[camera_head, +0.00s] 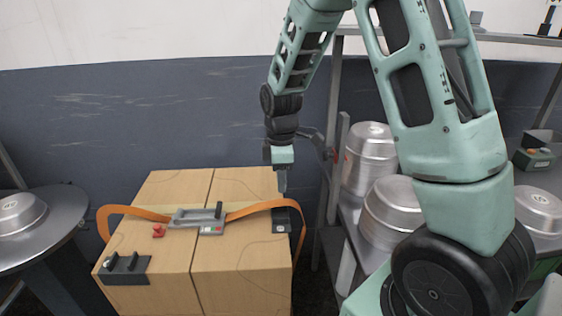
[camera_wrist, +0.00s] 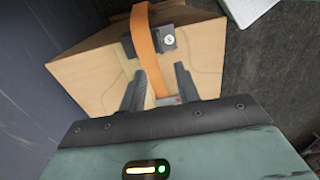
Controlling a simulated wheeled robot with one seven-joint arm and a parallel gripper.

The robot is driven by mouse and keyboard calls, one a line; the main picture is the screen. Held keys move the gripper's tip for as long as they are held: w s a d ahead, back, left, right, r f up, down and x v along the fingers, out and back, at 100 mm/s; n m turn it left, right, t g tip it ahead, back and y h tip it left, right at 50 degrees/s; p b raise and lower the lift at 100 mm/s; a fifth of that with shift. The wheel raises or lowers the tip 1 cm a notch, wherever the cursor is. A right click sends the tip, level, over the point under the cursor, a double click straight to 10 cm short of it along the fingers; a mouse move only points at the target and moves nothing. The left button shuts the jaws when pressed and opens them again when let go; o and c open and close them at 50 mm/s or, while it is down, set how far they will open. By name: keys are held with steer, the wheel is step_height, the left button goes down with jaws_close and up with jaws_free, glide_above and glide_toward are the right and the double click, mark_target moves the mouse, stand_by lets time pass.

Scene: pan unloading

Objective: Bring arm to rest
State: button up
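My arm reaches in from the right of the head view, and my gripper (camera_head: 284,183) hangs at its end over the right back edge of a cardboard box (camera_head: 246,285). In the wrist view my gripper (camera_wrist: 158,82) has its two dark fingers spread apart. No object is clamped between them. The box (camera_wrist: 92,75) and its orange strap (camera_wrist: 143,45) show beyond and between the fingertips. I cannot tell whether the fingers touch the box or strap.
Metal pans (camera_head: 370,160) stand on a rack right of the box, partly behind my arm. A round table (camera_head: 45,240) with another pan (camera_head: 20,213) is at left. A tensioner (camera_head: 195,219) and a black bracket (camera_head: 125,266) sit on the box. A dark wall stands behind.

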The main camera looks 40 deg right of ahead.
steer(key=shift+r, duration=2.35)
steer(key=s+a+r+m+p, duration=0.1)
steer(key=s+a+r, duration=0.3)
steer(key=a, duration=0.5)
steer(key=s+a+r+m+p, duration=0.1)
steer(key=s+a+p, duration=0.1)
steer(key=s+a, duration=0.6)
steer(key=s+a+r, duration=0.1)
steer(key=s+a, duration=0.2)
steer(key=s, duration=0.3)
steer(key=s+a+m+p, duration=0.1)
steer(key=s+a, duration=0.3)
steer(key=s, duration=0.2)
steer(key=shift+a+r+m+y, duration=0.25)
steer(key=shift+r+m+y, duration=0.05)
steer(key=shift+r, duration=0.05)
